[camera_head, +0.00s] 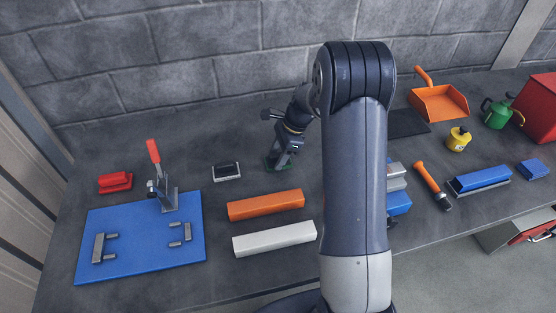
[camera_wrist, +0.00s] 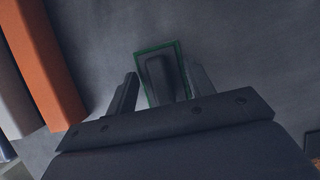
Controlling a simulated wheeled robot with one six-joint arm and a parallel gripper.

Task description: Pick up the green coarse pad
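The green coarse pad (camera_wrist: 157,72) lies on the grey bench top in the wrist view, a dark block with a raised handle and a green rim. In the head view only a bit of its green edge (camera_head: 270,165) shows under my gripper (camera_head: 282,157). My gripper's two fingers (camera_wrist: 160,69) are spread, one on each side of the pad's handle. Gaps show between the handle and both fingers. The pad's near end is hidden behind the gripper body.
An orange bar (camera_head: 265,205) and a white bar (camera_head: 274,239) lie in front. An orange-handled tool (camera_head: 428,178) lies right of my arm.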

